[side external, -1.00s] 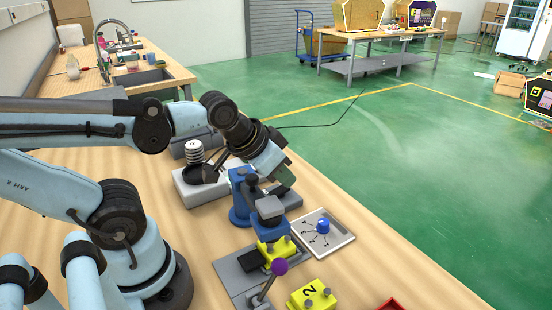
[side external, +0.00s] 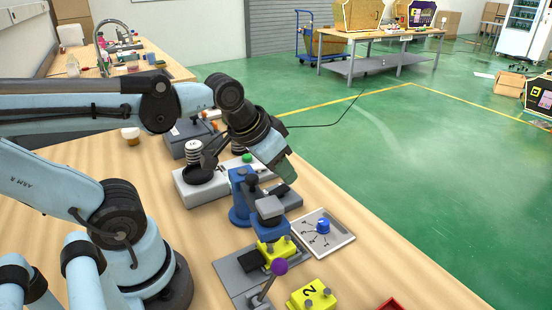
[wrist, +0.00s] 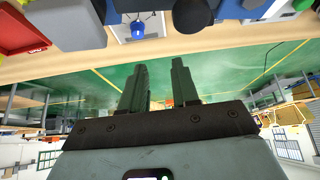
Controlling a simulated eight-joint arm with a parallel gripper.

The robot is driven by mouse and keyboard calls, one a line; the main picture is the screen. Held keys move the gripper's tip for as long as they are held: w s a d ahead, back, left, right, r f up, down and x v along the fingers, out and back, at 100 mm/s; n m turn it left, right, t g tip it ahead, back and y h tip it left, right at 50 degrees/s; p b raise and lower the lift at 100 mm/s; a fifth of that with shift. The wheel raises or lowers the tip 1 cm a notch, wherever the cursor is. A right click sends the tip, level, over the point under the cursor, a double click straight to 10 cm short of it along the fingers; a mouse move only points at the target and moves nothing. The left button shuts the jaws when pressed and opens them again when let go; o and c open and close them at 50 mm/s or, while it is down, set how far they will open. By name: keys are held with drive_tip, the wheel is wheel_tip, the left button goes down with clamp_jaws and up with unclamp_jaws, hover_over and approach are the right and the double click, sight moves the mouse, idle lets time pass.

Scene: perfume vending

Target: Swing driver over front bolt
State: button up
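A blue post fixture (side external: 241,200) stands at the middle of the bench. It carries a dark grey head (side external: 270,207), which looks like the driver. Below the head, a yellow block (side external: 277,250) with bolts on top sits on a grey base (side external: 235,275). I cannot tell whether the head is directly over a bolt. A lever with a purple knob (side external: 279,267) is in front of the block. My gripper (wrist: 159,82) is above and behind the fixture, apart from the head. Its two green fingers are spread with nothing between them. The fixture is not clear in the wrist view.
A second yellow block marked 2 (side external: 312,296) lies in front. A plate with a blue knob (side external: 323,226) is at the right. A white device with a green button (side external: 247,158) stands behind. A red tray (side external: 391,304) is at the front edge.

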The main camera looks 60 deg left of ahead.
sight(252, 177)
drive_tip(key=o, duration=0.4)
drive_tip(key=s+a+r+g, duration=0.1)
drive_tip(key=r+g, duration=0.1)
drive_tip(key=r, duration=0.1)
drive_tip(key=s+a+r+n+g, duration=0.1)
drive_tip(key=s+r+g, duration=0.1)
drive_tip(key=r, duration=0.2)
drive_tip(key=s+a+r+n+g, duration=0.1)
drive_tip(key=r+g, duration=0.1)
drive_tip(key=r, duration=0.2)
drive_tip(key=shift+s+a, duration=0.15)
drive_tip(key=shift+s, duration=0.1)
wheel_tip(252, 177, down, 12)
clamp_jaws()
